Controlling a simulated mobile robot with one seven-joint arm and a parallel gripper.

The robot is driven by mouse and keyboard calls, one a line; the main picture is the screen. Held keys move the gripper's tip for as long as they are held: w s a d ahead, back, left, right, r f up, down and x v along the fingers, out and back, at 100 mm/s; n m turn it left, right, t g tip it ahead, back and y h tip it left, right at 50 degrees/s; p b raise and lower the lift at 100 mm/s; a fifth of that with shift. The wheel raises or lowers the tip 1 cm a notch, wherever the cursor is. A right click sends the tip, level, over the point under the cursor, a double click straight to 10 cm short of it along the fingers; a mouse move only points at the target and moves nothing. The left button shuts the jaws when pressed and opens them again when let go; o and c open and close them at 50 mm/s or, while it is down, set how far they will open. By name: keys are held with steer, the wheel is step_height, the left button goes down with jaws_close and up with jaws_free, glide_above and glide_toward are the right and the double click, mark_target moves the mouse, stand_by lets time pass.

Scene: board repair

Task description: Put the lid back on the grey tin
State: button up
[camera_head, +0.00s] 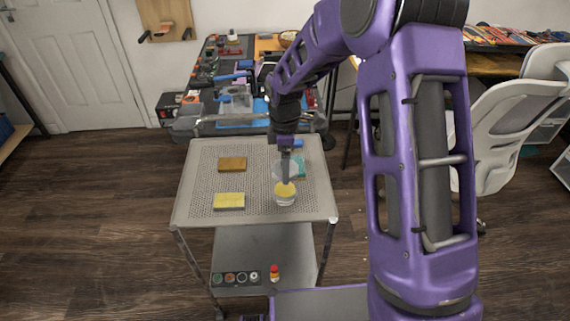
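The grey tin (286,199) stands near the front right of the perforated cart top (205,182), with something yellow showing in its open top. A pale grey disc, which looks like the lid (278,172), is tilted just above and behind the tin. My gripper (286,178) points down over the tin, with its dark fingers against the disc. It appears shut on the lid, though the fingers are small and overlap it. The exact gap between lid and tin cannot be told.
A brown block (232,164) and a yellow sponge-like block (229,201) lie left on the cart top. A teal item (300,165) is partly hidden behind my gripper. The lower shelf (268,246) holds small round pots and a red-capped bottle (274,273). A cluttered workbench (235,100) stands behind.

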steer(key=b, duration=0.4)
glide_above(285, 189)
steer(key=shift+f, duration=2.25)
steer(key=shift+w+f, duration=0.1)
steer(key=shift+f, duration=0.85)
steer(key=shift+f, duration=0.15)
steer(key=o, duration=1)
